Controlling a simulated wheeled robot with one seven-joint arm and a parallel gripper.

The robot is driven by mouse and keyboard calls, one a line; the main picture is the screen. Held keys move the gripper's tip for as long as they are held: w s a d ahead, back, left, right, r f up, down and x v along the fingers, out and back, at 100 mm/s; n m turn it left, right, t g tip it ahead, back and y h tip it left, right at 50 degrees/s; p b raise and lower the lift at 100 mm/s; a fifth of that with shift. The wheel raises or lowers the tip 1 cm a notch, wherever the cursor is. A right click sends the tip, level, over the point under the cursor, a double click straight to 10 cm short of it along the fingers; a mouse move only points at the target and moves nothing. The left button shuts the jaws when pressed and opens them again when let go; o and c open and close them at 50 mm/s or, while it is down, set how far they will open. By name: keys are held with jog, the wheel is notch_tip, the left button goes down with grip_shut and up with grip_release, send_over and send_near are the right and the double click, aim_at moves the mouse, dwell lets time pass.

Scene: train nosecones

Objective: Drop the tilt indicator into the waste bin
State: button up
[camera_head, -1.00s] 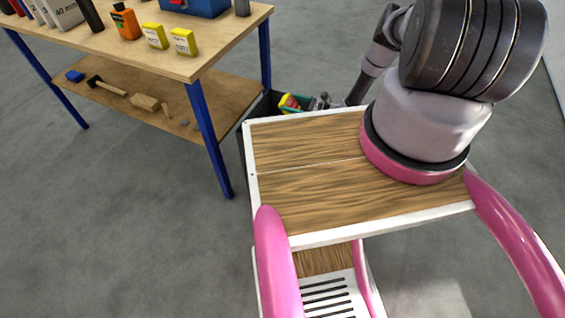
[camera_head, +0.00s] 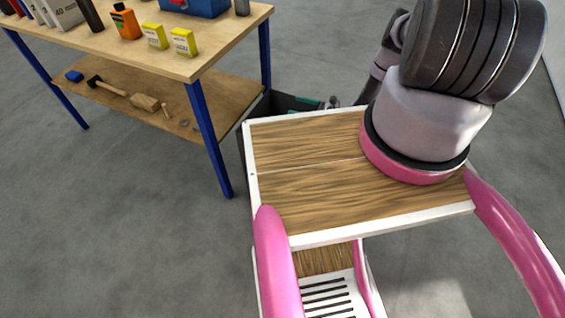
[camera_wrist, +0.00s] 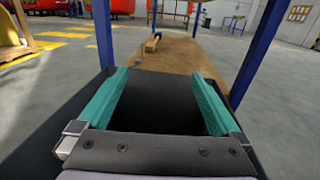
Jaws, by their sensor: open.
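The waste bin (camera_head: 272,103) is a black open box on the floor, between the workbench and my wooden deck. My deck hides part of it. My gripper (camera_head: 312,104) is at the bin's opening, with teal fingers. In the wrist view its two fingers (camera_wrist: 158,74) are spread wide apart with nothing between them. The bin's dark interior (camera_wrist: 160,105) shows below and between the fingers. The tilt indicator is not visible in either view now; the depths of the bin are too dark or hidden to see it.
The workbench (camera_head: 150,55) with blue legs stands at the left, close to the bin. On it are yellow boxes (camera_head: 183,42), an orange bottle (camera_head: 125,22) and a blue toolbox (camera_head: 195,6). Its lower shelf holds a mallet (camera_head: 145,103). Open grey floor lies at lower left.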

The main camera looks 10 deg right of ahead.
jog(key=v, duration=0.7)
jog(key=shift+d, duration=0.1)
